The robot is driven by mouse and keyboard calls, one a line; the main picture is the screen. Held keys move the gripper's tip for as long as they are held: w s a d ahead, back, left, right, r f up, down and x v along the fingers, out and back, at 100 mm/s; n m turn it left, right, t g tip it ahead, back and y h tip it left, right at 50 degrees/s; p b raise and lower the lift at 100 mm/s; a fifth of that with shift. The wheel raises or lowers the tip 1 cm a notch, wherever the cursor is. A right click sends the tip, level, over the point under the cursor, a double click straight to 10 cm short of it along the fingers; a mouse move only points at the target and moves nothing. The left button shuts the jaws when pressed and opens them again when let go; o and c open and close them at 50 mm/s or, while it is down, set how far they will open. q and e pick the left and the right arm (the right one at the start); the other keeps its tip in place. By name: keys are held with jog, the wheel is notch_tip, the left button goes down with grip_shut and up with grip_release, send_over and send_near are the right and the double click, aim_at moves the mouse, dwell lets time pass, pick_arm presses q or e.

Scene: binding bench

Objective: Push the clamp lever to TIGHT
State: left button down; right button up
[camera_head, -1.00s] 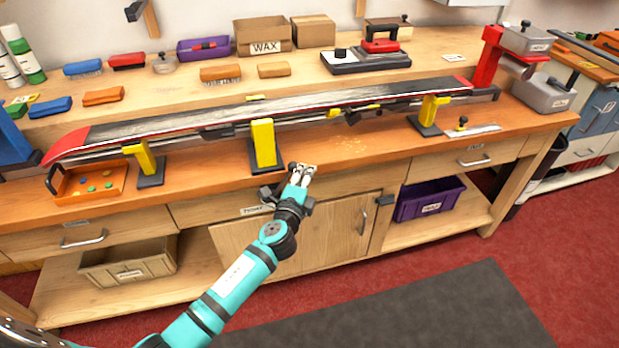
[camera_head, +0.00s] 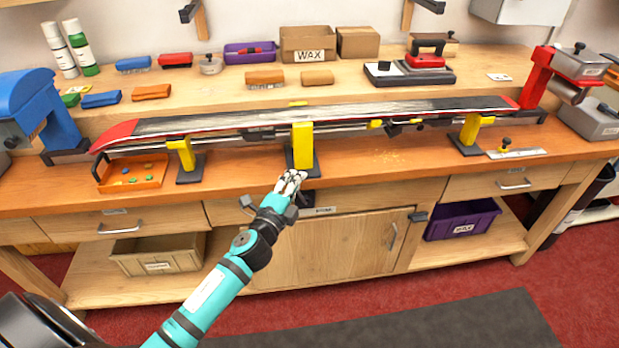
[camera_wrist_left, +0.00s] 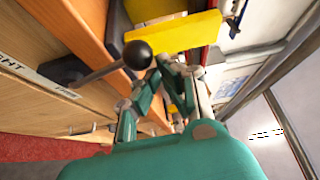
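The clamp lever shows in the left wrist view as a metal rod with a black ball knob (camera_wrist_left: 137,54), running to a dark base on the bench front. A label strip (camera_wrist_left: 45,80) beside it carries lettering that ends in "GHT" at the left. In the head view the lever's dark base (camera_head: 307,199) is under the bench edge, mostly hidden by my left gripper (camera_head: 291,176). That gripper's fingers converge and look shut and empty. In the left wrist view its tips (camera_wrist_left: 177,68) are just beside the knob; I cannot tell whether they touch. My right gripper is not in view.
A ski (camera_head: 330,117) lies along yellow supports, the middle one (camera_head: 303,146) just behind my left gripper. An orange tray (camera_head: 112,183) is at the left. A purple bin (camera_head: 462,222) and a beige bin (camera_head: 158,262) sit on the lower shelf.

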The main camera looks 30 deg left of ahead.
pick_arm(q)
jog(key=shift+s+a+f, duration=0.3)
jog(key=shift+s+a, duration=0.15)
jog(key=shift+a, duration=0.2)
jog(key=shift+s+a+f, duration=0.3)
jog(key=shift+s+a, duration=0.1)
jog(key=shift+a, duration=0.2)
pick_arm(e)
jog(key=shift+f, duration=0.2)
